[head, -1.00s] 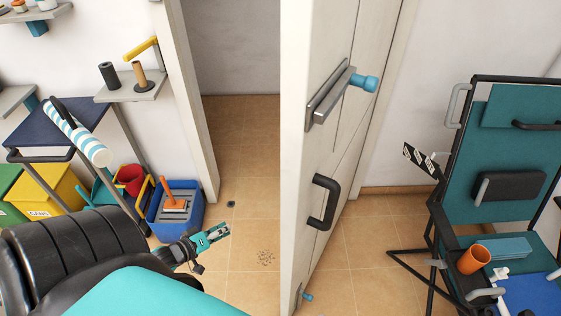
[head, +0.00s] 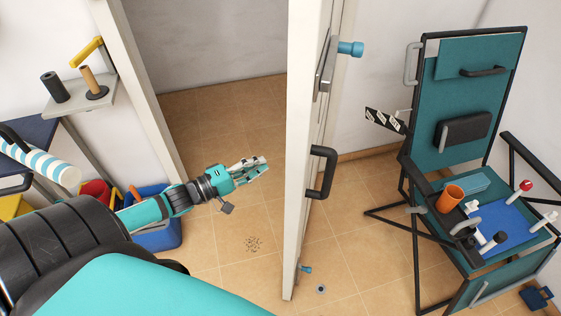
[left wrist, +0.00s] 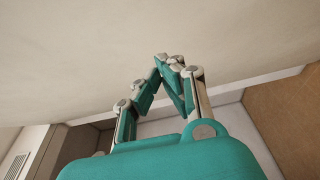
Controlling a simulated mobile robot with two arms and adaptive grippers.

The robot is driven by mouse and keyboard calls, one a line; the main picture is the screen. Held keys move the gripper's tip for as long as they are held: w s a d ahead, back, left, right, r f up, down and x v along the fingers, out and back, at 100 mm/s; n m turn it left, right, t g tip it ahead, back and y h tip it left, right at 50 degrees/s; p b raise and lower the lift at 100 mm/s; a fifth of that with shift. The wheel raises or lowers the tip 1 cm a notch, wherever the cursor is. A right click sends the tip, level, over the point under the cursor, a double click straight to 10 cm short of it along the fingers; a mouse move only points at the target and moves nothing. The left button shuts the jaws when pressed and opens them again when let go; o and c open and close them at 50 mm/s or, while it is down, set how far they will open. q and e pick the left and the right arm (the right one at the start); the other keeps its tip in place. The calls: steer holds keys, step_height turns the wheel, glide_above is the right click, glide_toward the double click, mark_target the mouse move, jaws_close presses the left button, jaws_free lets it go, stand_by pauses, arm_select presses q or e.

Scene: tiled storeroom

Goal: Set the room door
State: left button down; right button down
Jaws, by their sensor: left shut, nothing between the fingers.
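The white room door (head: 303,130) stands open in the middle of the head view, seen nearly edge-on. It has a black pull handle (head: 322,172) and, higher up, a metal plate with a blue knob (head: 350,48). A small blue stop (head: 305,269) is near its bottom. My left gripper (head: 262,163) is shut and empty, in front of the doorway and left of the door, apart from it in the picture. In the left wrist view its fingers (left wrist: 170,62) meet before a pale surface. My right gripper is not in view.
A door frame (head: 145,95) stands left of the opening. A green folding chair (head: 475,130) with an orange cup (head: 450,198) and other items stands right of the door. A shelf (head: 80,108) and a blue bin (head: 158,232) are at left.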

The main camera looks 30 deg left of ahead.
arm_select(q)
steer(key=w+d+p, duration=0.1)
steer(key=w+d, duration=0.2)
steer(key=d, duration=0.2)
steer(key=shift+w, duration=0.4)
